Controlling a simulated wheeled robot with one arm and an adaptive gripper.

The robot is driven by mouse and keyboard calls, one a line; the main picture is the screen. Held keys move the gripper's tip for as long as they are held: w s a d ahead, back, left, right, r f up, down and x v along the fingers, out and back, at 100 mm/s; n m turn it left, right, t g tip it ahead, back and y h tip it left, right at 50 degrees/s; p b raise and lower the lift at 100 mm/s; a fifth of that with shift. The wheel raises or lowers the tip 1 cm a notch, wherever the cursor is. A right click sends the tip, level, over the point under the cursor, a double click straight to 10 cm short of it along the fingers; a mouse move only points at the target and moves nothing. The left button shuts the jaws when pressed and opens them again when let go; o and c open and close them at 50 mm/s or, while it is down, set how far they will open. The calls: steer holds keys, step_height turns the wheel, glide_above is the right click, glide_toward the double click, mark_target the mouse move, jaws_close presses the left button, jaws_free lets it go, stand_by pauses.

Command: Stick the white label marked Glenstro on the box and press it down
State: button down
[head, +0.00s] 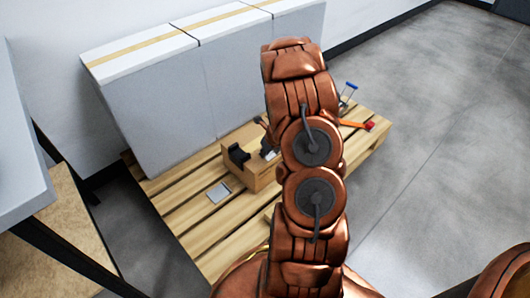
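A brown cardboard box (262,176) stands on the wooden pallet (205,232), partly hidden behind my copper arm. A small pale grey rectangle (218,193) lies flat on the pallet slats, left of the box and apart from it. It may be the label, but no print is readable. A black piece (238,154) shows at the box's left top edge, and dark grey parts (269,153) show over the box beside my arm. I cannot tell whether these parts belong to my gripper. My arm hides most of that area, and no fingertips are clear.
Large white-topped grey boxes (165,115) with tan tape stand along the pallet's back. An orange-red tool (357,124) and a blue-handled item (349,92) lie at the right. A grey panel and shelf (60,215) stand at left. Concrete floor (440,140) is open at right.

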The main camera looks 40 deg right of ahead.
steer(key=c, duration=1.2)
jaws_free()
steer(key=shift+r+p, duration=2.55)
steer(key=shift+r, duration=0.95)
